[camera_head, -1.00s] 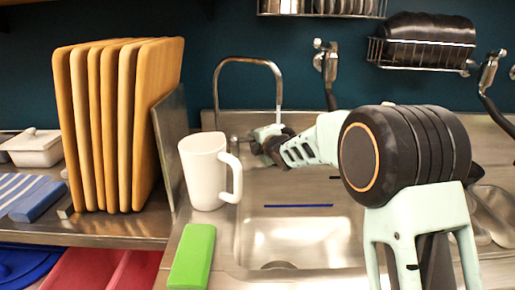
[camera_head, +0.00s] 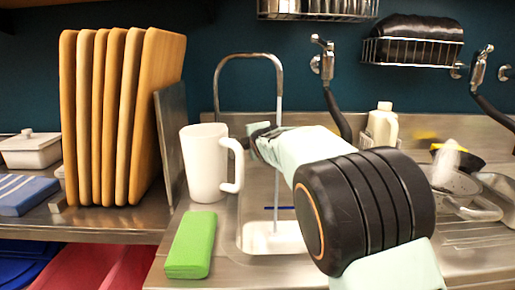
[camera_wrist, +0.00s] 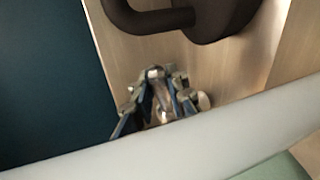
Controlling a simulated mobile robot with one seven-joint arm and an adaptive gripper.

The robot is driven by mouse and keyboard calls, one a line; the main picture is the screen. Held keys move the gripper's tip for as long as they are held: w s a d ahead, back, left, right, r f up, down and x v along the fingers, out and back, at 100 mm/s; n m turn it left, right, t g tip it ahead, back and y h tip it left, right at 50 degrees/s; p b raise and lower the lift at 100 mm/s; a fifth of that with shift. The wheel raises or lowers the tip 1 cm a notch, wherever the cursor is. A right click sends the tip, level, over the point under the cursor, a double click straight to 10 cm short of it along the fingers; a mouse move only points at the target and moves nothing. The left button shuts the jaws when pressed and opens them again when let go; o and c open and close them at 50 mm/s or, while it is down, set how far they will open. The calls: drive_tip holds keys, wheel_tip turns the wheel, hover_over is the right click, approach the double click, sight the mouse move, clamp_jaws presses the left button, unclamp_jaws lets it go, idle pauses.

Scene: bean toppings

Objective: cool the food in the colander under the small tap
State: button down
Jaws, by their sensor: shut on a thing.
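The small tap (camera_head: 247,56) is a thin gooseneck at the back left of the sink (camera_head: 258,243). A thin stream of water (camera_head: 276,200) falls from its spout into the sink. My gripper (camera_head: 257,134) is at the tap's base, beside and behind the mug; in the wrist view my gripper (camera_wrist: 160,98) is shut around a small shiny metal piece, seemingly the tap handle. The colander (camera_head: 454,181) appears to be on the drainer at the right, away from the stream; its contents are hard to make out.
A white mug (camera_head: 204,166) and a green block (camera_head: 192,244) stand at the sink's left edge. Upright wooden boards (camera_head: 150,115) are farther left. A bottle (camera_head: 382,127) stands behind my arm. Other taps (camera_head: 322,62) hang on the wall.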

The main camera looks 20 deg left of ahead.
drive_tip(key=shift+d+f, duration=0.15)
drive_tip(key=c, duration=1.9)
unclamp_jaws()
drive_tip(key=shift+s, duration=0.15)
drive_tip(key=shift+s+r, duration=0.35)
drive_tip(key=shift+s, duration=0.1)
drive_tip(key=shift+v, duration=3.3)
drive_tip(key=shift+d+f, duration=0.1)
